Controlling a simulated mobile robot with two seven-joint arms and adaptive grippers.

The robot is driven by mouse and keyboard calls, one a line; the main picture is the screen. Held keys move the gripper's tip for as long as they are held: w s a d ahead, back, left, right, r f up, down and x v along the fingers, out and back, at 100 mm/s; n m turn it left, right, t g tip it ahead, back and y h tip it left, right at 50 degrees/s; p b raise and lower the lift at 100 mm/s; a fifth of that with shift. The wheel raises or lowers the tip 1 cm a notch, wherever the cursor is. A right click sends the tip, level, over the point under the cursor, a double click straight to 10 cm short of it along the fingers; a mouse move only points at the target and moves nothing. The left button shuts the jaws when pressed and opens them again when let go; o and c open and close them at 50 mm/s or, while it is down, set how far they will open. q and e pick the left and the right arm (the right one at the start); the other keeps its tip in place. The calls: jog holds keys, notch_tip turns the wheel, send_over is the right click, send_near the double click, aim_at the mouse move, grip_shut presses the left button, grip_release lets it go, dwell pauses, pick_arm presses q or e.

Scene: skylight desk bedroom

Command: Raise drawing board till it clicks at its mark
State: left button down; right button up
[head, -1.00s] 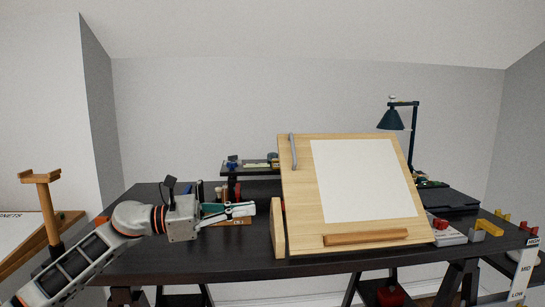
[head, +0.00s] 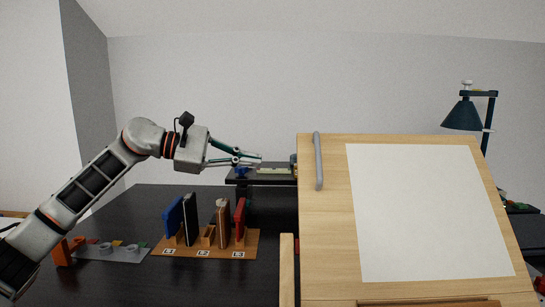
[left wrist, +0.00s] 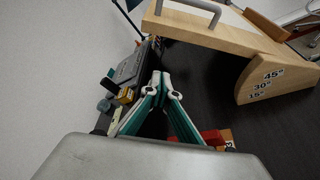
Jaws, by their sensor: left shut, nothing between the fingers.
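The drawing board (head: 325,235) is pale wood, tilted up, with a white sheet (head: 425,210) on its face. A grey bar handle (head: 318,160) is fixed near its upper left edge. The left wrist view shows the board (left wrist: 215,35), the handle (left wrist: 190,8) and a wooden side piece (left wrist: 280,80) marked 45°, 30° and 15°. My left gripper (head: 259,160) is shut and empty, left of the handle at about its height in the picture and apart from it. Its closed fingertips show in the left wrist view (left wrist: 161,76). My right gripper is not in view.
A wooden rack (head: 210,243) labelled L1, L2, L3 holds upright books below my left arm. A grey tray (head: 110,253) lies left of it. A raised shelf (head: 262,180) stands behind. A dark lamp (head: 463,115) is at the right. The dark desk (head: 150,205) has bare room at left.

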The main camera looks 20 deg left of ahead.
pick_arm(q)
jog(key=w+d+p, duration=0.1)
jog(key=w+d, duration=0.1)
jog(key=d, duration=0.6)
jog(key=shift+d+r, duration=0.3)
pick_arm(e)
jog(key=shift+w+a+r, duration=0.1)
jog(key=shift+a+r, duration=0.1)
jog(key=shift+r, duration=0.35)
